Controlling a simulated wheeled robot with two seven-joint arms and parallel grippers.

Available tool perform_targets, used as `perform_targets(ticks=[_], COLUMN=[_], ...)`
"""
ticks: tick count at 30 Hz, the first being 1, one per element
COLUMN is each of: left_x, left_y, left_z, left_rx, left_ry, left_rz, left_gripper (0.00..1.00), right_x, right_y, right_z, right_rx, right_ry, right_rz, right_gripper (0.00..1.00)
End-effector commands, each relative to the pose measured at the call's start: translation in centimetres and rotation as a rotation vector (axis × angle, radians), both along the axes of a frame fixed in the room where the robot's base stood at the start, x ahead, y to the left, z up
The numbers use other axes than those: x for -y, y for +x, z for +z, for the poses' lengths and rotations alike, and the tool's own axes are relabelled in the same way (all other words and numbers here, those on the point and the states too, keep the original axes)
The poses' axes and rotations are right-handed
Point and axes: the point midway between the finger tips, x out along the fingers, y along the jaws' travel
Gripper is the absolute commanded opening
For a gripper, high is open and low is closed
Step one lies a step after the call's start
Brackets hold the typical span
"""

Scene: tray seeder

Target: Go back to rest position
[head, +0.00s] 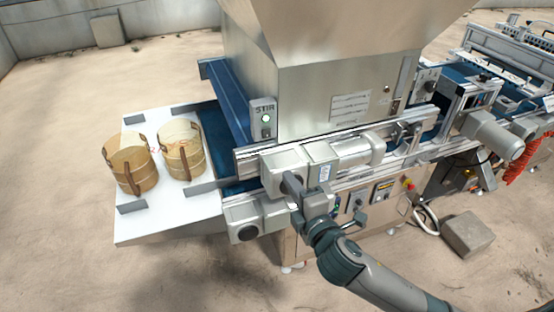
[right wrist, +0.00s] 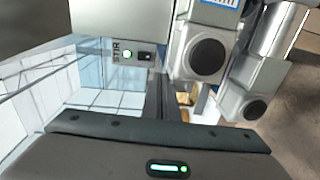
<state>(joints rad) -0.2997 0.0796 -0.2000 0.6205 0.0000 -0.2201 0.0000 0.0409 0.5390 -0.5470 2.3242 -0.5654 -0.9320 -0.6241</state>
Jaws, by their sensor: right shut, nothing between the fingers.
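My right arm comes in from the lower right in the head view. My right gripper (head: 291,184) is shut and empty, in front of the grey motor housings on the seeder's near side. The STIR switch box (head: 264,118) is on the machine's corner, up and left of the gripper and apart from it, with its green light lit. The switch box also shows in the right wrist view (right wrist: 135,54), beyond the dark gripper body at the bottom. My left gripper is in neither view.
The tray seeder (head: 300,100) with its metal hopper fills the middle. Two wooden buckets (head: 133,171) (head: 182,150) stand on the white platform (head: 170,212) at left. A grey block (head: 467,235) lies on the floor at right. The sandy floor in front at left is clear.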

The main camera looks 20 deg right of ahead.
Motion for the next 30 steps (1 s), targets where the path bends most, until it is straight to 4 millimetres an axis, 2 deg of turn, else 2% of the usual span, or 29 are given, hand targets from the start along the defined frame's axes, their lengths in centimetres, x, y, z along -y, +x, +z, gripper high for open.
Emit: perform_targets(ticks=[5, 8, 11, 14, 17, 23, 24, 26, 30], left_x=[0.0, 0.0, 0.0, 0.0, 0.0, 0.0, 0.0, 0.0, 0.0], left_y=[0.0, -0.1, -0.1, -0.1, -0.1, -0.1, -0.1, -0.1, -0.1], left_z=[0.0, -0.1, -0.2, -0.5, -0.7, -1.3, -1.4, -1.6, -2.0], left_rx=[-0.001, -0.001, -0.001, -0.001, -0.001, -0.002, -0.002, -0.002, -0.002], left_ry=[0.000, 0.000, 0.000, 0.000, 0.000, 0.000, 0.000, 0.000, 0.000], left_rz=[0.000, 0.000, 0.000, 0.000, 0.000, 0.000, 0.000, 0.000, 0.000], left_gripper=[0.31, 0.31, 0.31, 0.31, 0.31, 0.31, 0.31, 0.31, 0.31], right_x=[0.0, 0.1, 0.4, 0.8, 1.4, 3.0, 3.3, 4.0, 5.2], right_y=[0.1, 0.3, 0.8, 1.5, 2.1, 1.9, 1.5, 0.8, -1.8], right_z=[-0.2, -1.1, -3.3, -6.8, -11.2, -22.2, -24.7, -28.4, -36.8], right_rx=[-0.003, -0.017, -0.052, -0.106, -0.173, -0.338, -0.376, -0.430, -0.552], right_ry=[0.001, 0.007, 0.022, 0.048, 0.085, 0.186, 0.213, 0.249, 0.345], right_rz=[0.000, -0.005, -0.013, -0.027, -0.048, -0.108, -0.124, -0.151, -0.219], right_gripper=[0.00, 0.00, 0.00, 0.00, 0.00, 0.00, 0.00, 0.00, 0.00])
